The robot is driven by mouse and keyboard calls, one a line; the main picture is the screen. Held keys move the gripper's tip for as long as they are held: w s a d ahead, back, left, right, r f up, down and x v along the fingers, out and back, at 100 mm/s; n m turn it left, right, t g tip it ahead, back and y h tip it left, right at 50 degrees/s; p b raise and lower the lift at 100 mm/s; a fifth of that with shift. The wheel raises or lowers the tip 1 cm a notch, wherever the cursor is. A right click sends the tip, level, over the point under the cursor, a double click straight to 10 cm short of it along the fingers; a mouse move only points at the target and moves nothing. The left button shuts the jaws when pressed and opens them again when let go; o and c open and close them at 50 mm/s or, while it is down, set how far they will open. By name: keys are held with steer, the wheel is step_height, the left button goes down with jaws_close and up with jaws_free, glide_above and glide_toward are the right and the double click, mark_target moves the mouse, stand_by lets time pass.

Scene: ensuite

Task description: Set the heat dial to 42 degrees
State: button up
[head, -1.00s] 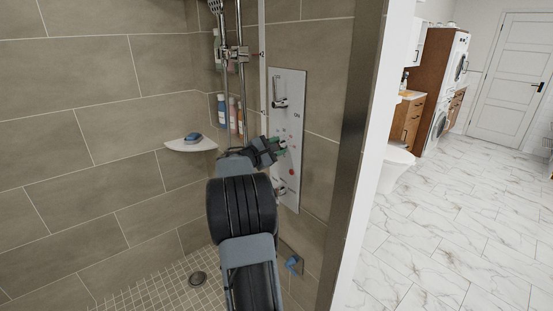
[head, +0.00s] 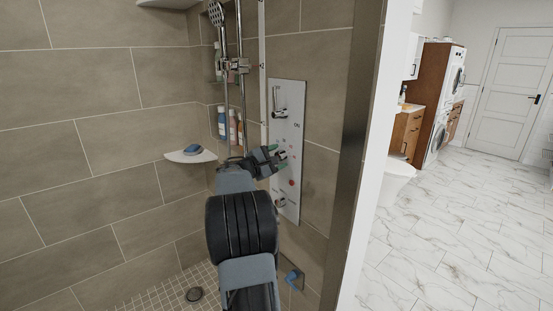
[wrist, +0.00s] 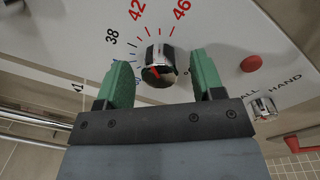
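The dial also shows on the white shower panel (head: 288,112) in the head view. My gripper (wrist: 163,80) is open, with one green finger on each side of the dial and a visible gap to each. In the head view my gripper (head: 272,161) is just left of the dial.
A red button (wrist: 251,63) and a chrome selector (wrist: 263,107) marked HAND are right of the dial. In the head view, an upper lever (head: 280,112) and a lower lever (head: 281,202) share the panel. Shower rail (head: 242,110), bottles (head: 232,126) and corner shelf (head: 190,157) are left.

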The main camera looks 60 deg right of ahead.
steer(key=b+v, duration=0.1)
steer(key=v, duration=1.3)
steer(key=shift+b, duration=0.35)
steer(key=shift+d, duration=0.1)
